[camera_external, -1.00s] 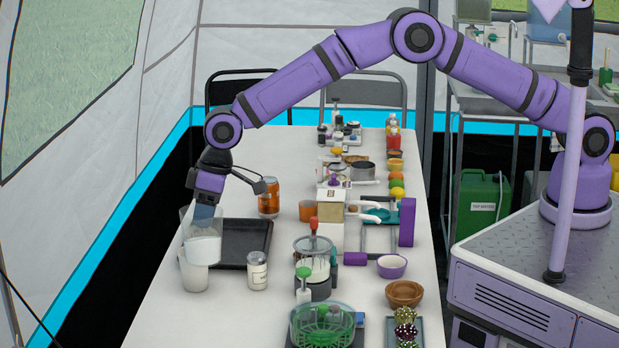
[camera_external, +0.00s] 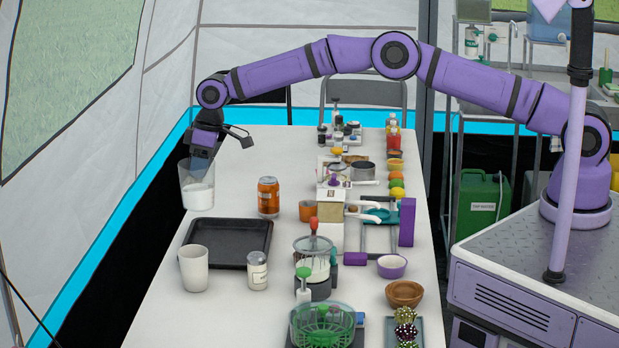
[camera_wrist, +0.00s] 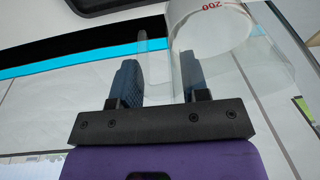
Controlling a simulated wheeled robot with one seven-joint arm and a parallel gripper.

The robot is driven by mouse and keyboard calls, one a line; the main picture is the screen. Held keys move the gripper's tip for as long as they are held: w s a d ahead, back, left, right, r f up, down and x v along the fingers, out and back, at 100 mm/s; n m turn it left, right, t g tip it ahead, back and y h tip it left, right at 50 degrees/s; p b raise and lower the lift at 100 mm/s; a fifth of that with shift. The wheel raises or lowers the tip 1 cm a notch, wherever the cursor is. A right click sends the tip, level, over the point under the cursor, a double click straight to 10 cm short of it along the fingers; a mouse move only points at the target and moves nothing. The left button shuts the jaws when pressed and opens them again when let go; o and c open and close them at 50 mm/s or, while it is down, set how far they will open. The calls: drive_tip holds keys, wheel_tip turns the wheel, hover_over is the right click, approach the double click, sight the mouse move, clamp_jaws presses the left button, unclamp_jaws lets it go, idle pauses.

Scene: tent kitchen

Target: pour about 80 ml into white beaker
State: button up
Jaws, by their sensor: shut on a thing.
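My gripper (camera_external: 202,158) is shut on a clear glass beaker (camera_external: 197,172) and holds it near the table's left edge, beyond the black tray. The glass looks nearly upright, with white contents in its lower part. In the wrist view the glass (camera_wrist: 265,60) shows between and beyond the finger pads (camera_wrist: 160,82), with a red "200" mark. The white beaker (camera_external: 194,270) stands upright on the table at the front left, apart from my gripper. Its contents cannot be made out.
A black tray (camera_external: 262,236) lies between the two beakers. A white-labelled jar (camera_external: 257,272) stands right of the white beaker, and an orange can (camera_external: 268,197) stands behind the tray. Several bowls, fruits and utensils crowd the table's right side. The table's back left is clear.

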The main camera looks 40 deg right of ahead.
wheel_tip(320, 180, down, 12)
drive_tip(key=w+d, duration=0.2)
idle(0.5)
drive_tip(key=shift+a+r, duration=0.1)
